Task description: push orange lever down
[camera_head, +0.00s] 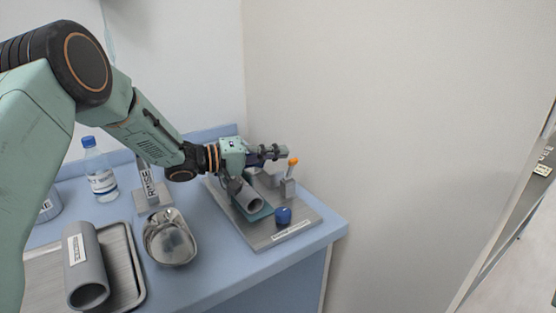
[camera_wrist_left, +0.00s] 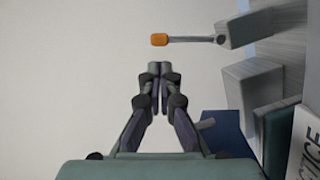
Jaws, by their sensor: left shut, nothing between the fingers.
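The orange lever (camera_head: 292,162) stands up from a grey post on the fixture's metal base plate (camera_head: 303,215), at the right end of the counter. In the left wrist view the lever's orange tip (camera_wrist_left: 159,40) sits on a thin grey rod just beyond my fingertips. My left gripper (camera_head: 281,152) is shut and empty, beside the lever's tip and apart from it in the wrist view. It also shows in the left wrist view (camera_wrist_left: 159,68) with its fingertips together. My right gripper is in neither view.
To the left are a metal bowl (camera_head: 172,240), a tray (camera_head: 131,262) with a larger grey tube (camera_head: 86,265), and a water bottle (camera_head: 98,170). A wall stands close behind the fixture.

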